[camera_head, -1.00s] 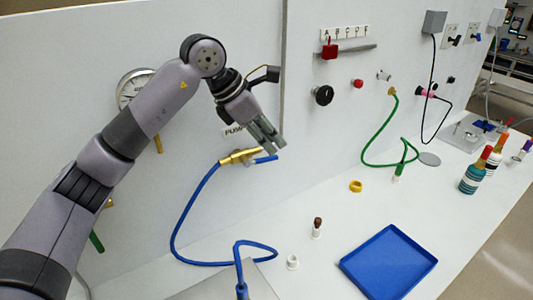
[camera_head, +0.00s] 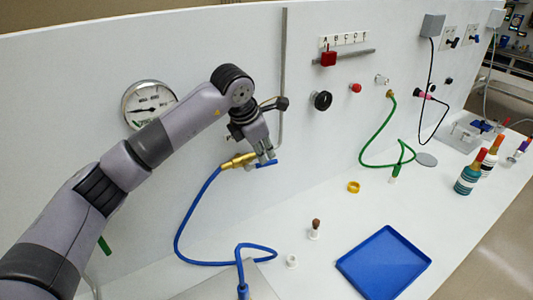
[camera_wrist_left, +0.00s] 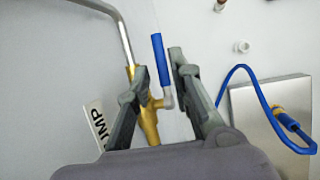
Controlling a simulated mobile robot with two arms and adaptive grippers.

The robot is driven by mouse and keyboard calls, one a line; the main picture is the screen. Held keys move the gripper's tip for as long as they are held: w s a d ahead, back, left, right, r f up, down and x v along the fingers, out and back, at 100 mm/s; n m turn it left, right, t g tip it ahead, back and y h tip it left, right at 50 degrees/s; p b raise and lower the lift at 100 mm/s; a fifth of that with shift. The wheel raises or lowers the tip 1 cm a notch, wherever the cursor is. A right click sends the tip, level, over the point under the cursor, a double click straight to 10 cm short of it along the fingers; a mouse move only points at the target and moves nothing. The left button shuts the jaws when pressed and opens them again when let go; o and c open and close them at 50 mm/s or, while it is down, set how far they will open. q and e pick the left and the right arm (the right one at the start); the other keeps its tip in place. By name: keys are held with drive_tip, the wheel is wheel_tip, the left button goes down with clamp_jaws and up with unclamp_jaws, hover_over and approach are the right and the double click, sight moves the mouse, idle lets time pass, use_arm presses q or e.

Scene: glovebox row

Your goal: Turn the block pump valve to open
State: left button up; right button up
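The pump valve has a brass body (camera_head: 238,160) on the white wall, with a blue lever handle (camera_head: 267,163) sticking out to its right. My left gripper (camera_head: 265,156) is at the lever, its fingers reaching down to it. In the left wrist view, the gripper (camera_wrist_left: 159,68) is open. The blue handle (camera_wrist_left: 159,58) lies between the two fingers, with gaps visible on both sides. The brass body (camera_wrist_left: 148,118) shows beside the left finger, partly hidden by it. The PUMP label (camera_wrist_left: 101,120) is at the left of that view. My right gripper is in neither view.
A blue hose (camera_head: 183,215) hangs from the valve to the bench. A round gauge (camera_head: 148,103) is on the wall behind my left arm, and a grey pipe (camera_head: 284,80) runs above the valve. A blue tray (camera_head: 383,263) and small parts lie on the white bench.

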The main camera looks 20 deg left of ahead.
use_arm(q)
drive_tip(key=p+x, duration=0.1)
drive_tip(key=x, duration=0.4)
clamp_jaws()
idle(0.7)
